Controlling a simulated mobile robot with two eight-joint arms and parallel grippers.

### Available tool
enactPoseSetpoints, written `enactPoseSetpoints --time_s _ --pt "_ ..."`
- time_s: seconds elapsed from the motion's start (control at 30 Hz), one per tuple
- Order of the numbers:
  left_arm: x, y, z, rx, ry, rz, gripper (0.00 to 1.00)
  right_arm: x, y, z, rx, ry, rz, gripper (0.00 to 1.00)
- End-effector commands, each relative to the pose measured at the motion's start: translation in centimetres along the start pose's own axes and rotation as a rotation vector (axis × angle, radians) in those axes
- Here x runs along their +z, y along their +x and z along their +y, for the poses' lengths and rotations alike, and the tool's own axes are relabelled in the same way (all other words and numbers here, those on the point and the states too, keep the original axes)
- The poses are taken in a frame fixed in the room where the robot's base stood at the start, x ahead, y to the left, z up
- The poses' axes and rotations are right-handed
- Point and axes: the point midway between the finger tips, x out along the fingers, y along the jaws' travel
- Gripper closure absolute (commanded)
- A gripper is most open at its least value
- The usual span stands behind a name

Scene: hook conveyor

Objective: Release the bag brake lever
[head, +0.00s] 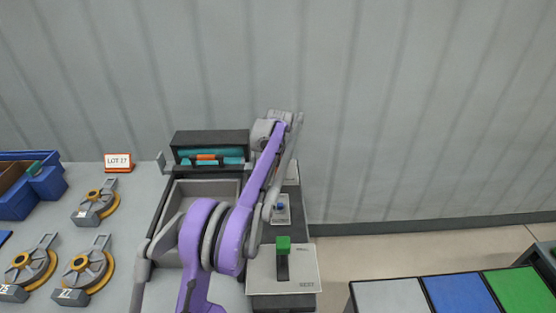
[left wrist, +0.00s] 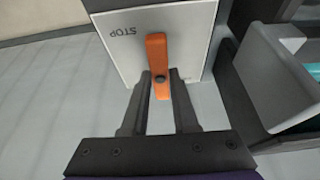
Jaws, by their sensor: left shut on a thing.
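An orange lever (left wrist: 157,52) stands on a white plate marked STOP (left wrist: 195,45) in the left wrist view. I take it for the bag brake lever. My left gripper (left wrist: 161,77) is shut on the lever's lower part, with one dark finger on each side. In the head view my purple arm reaches up over the bench, and the orange lever and the fingertips are hidden there. My right gripper is not in view.
A green-knobbed lever (head: 283,244) stands on a light plate right of my arm, with a blue button (head: 281,207) behind it. A dark box with teal items (head: 210,138) is at the back. Several pulley hooks (head: 92,270) lie left. Coloured panels (head: 460,294) are lower right.

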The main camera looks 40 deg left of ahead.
Motion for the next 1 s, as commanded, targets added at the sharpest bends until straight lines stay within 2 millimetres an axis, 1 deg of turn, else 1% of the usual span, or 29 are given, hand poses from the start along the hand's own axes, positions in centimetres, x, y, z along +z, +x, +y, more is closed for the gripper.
enactPoseSetpoints --time_s 0.1,0.33,0.37,0.5,0.53,0.83,0.93,1.0 --pt "0.0 -0.1 0.1 -0.011 -0.029 -0.001 1.0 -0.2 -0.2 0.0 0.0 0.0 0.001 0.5" --pt "0.0 0.0 0.0 -0.011 -0.03 0.0 1.0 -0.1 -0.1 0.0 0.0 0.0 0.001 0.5" --pt "0.0 0.0 0.0 -0.011 -0.029 0.0 0.69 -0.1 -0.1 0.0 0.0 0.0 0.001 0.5" --pt "0.0 0.0 0.0 -0.011 -0.029 0.0 0.44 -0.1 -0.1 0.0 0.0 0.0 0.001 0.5" --pt "0.0 0.0 0.0 -0.011 -0.029 0.0 0.43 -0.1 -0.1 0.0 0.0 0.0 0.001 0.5" --pt "0.0 -0.2 0.0 -0.011 -0.028 0.0 0.43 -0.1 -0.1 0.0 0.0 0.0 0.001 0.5" --pt "0.0 -1.1 0.1 -0.011 -0.028 0.0 0.43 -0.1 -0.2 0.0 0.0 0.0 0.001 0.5" --pt "0.0 -2.3 0.1 -0.011 -0.028 0.0 0.43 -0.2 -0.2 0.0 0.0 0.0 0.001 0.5"
